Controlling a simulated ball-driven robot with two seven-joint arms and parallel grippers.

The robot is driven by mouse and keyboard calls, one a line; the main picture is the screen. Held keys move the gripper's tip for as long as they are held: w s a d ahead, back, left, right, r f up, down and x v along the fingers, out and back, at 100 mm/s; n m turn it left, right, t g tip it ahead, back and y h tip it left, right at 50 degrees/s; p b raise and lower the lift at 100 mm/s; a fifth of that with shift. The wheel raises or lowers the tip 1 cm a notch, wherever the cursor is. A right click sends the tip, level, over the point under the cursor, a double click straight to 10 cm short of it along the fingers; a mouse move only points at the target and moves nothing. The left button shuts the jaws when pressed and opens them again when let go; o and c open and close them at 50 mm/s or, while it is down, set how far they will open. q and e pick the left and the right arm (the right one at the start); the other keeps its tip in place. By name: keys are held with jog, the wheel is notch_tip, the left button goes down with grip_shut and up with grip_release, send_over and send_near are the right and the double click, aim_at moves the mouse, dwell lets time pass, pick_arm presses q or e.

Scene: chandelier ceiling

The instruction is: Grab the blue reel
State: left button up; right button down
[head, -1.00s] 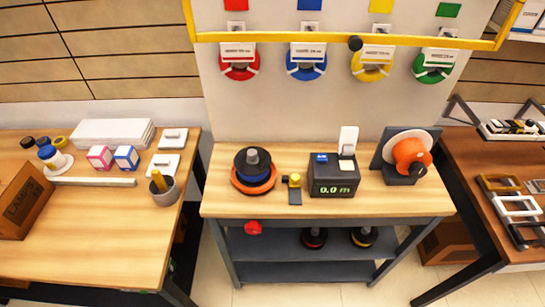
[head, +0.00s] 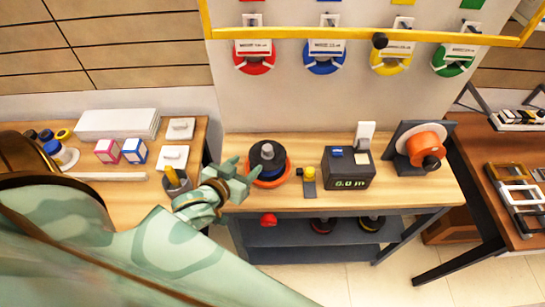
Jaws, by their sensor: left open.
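A blue reel (head: 324,63) with a white label hangs on the pale wall panel, between a red reel (head: 254,59) and a yellow reel (head: 389,62). My left gripper (head: 243,169) is open over the left part of the middle workbench. It is well below the blue reel and apart from it. Its fingertips are close to a stack of dark and orange reels (head: 271,178) on the bench; I cannot tell whether they touch it. The stack shows a little blue near its middle. My right gripper is not in view.
A yellow rail (head: 345,34) runs across the panel just above the reels. The middle bench (head: 325,203) carries a black meter box (head: 348,168) and an orange reel on a stand (head: 424,146).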

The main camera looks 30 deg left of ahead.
aim_at(267, 148)
pick_arm(q)
jog(key=b+x, duration=0.1)
jog(key=x, duration=0.7)
jog(key=shift+w+a+f, duration=0.1)
jog(key=shift+w+f, duration=0.05)
jog(key=x, duration=0.4)
jog(key=shift+w+d+b, duration=0.3)
jog(key=shift+d+b, duration=0.1)
jog(key=shift+w, duration=0.5)
jog(key=shift+s, duration=0.1)
jog(key=c, duration=1)
grip_shut()
